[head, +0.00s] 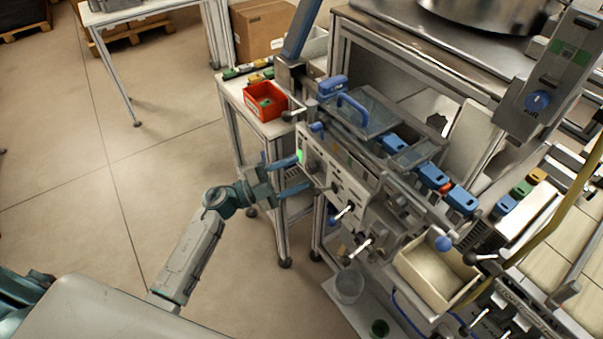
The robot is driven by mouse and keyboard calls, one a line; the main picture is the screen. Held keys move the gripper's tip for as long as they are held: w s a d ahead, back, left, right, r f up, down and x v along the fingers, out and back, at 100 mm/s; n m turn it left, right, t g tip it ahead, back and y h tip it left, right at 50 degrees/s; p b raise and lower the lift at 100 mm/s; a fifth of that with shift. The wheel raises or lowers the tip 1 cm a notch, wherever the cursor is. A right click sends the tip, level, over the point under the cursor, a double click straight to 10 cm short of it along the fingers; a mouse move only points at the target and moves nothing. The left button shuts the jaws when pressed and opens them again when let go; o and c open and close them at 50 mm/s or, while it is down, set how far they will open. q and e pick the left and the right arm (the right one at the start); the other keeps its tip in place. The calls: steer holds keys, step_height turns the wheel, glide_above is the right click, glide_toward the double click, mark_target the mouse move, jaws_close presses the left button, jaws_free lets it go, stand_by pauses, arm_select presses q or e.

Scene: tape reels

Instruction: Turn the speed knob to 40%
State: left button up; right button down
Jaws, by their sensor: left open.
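A pale control panel (338,180) faces left on the front of the machine, with a lit green spot (301,156) near its left end. Small dark knobs show on it, one (313,167) near the green spot and one (334,187) further right. Their labels are too small to read, so I cannot tell which is the speed knob or its setting. My left gripper (304,173) is open, its two blue fingers pointing at the panel's left end, either side of the nearer knob's level. I cannot tell whether they touch anything. My right gripper is not in view.
Lever handles (345,211) stick out below the panel. A red bin (265,101) stands on a side table behind the gripper. A beige bin (437,270) is at lower right.

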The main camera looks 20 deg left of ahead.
arm_select(q)
steer(key=b+v, duration=0.2)
steer(key=v, duration=0.6)
steer(key=shift+b, duration=0.3)
steer(key=shift+s+a+f, duration=0.1)
steer(key=shift+a, duration=0.1)
